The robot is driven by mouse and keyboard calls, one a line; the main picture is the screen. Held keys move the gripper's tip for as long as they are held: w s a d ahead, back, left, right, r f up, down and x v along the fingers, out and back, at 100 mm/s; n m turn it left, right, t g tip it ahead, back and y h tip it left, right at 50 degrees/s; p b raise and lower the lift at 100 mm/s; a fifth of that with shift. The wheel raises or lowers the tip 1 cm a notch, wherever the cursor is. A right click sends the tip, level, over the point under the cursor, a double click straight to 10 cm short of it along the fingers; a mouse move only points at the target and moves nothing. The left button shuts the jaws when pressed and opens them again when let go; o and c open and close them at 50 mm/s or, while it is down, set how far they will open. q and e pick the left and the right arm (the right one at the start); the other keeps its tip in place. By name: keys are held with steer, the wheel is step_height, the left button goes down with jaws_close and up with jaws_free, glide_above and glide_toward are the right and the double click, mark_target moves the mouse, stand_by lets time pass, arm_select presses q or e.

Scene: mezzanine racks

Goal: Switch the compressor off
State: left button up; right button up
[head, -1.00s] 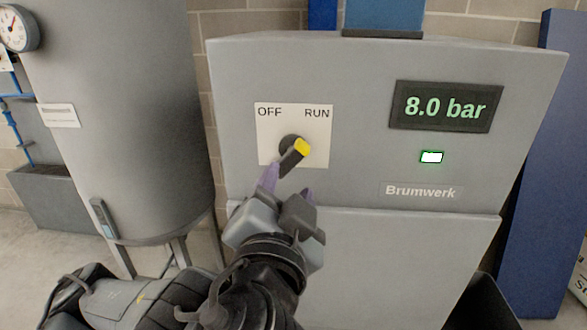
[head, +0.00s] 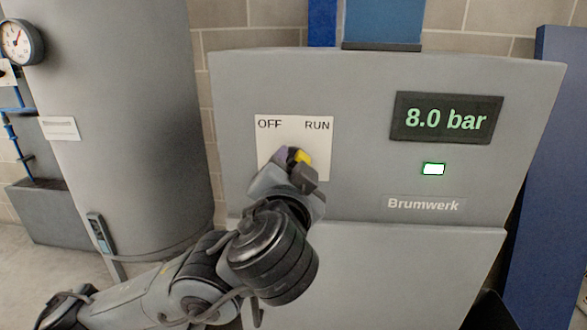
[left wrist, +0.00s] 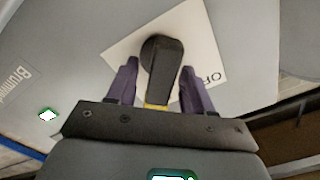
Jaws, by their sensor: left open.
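The compressor (head: 370,180) is a grey cabinet with a white OFF/RUN plate (head: 293,128). Its rotary switch has a black handle with a yellow tip (head: 303,156), which points up and right, toward RUN. The left wrist view shows the black handle (left wrist: 160,70) between the fingers. My left gripper (left wrist: 157,90) is open, with one purple finger on each side of the handle and small gaps visible. In the head view my left gripper (head: 292,165) covers most of the switch. The display (head: 446,118) reads 8.0 bar and the lamp (head: 433,169) is lit. My right gripper is not in view.
A grey tank (head: 120,130) stands left of the compressor, with a gauge (head: 20,42) at the far left. A blue post (head: 555,180) stands on the right. The cabinet front right of the switch is clear.

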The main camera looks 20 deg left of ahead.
arm_select(q)
jaws_close()
steer(key=shift+f+n+b, duration=0.2)
steer(key=shift+n+b, duration=0.3)
steer(key=shift+b, duration=0.3)
steer(key=n+b, duration=0.6)
steer(key=b, duration=0.1)
steer(key=shift+s+a+n+b, duration=0.1)
steer(key=shift+a+n+b, duration=0.05)
steer(key=shift+n+b, duration=0.15)
steer(key=n+b, duration=0.3)
steer(key=n, duration=0.1)
steer(key=shift+a+r+b, duration=0.1)
steer(key=shift+a+b, duration=0.05)
steer(key=shift+b, duration=0.15)
steer(key=n+b, duration=0.2)
steer(key=n, duration=0.1)
steer(key=shift+s+a+n, duration=0.1)
steer(key=shift+n, duration=0.2)
steer(key=shift+r+n+b, duration=0.1)
steer(key=shift+n+b, duration=0.2)
